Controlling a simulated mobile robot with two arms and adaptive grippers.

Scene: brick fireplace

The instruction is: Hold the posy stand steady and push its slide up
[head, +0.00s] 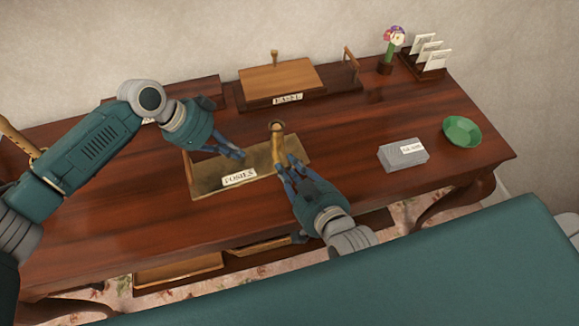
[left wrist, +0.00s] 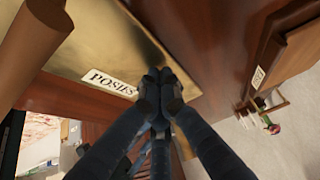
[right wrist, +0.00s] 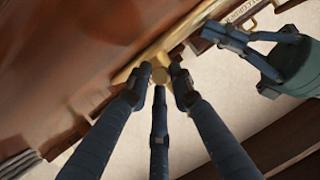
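The posy stand is a flat brass-coloured base (head: 208,180) with a "POSIES" label, lying on the table's middle. A short brass post with a knob (head: 277,128), apparently the slide, stands at its far right part; its knob shows in the right wrist view (right wrist: 160,74). My right gripper (head: 283,165) is open, its fingers apart on either side of the post. My left gripper (head: 240,154) is low over the brass base, left of the post. In the left wrist view its fingertips (left wrist: 160,80) are together with nothing visible between them. Contact with the base cannot be told.
A wooden stand (head: 280,78) with upright pegs is behind. A posy figure (head: 393,40) and a card rack (head: 428,58) stand at the back right. A grey box (head: 403,155) and green bowl (head: 462,131) are at right. The table is clear between box and brass base.

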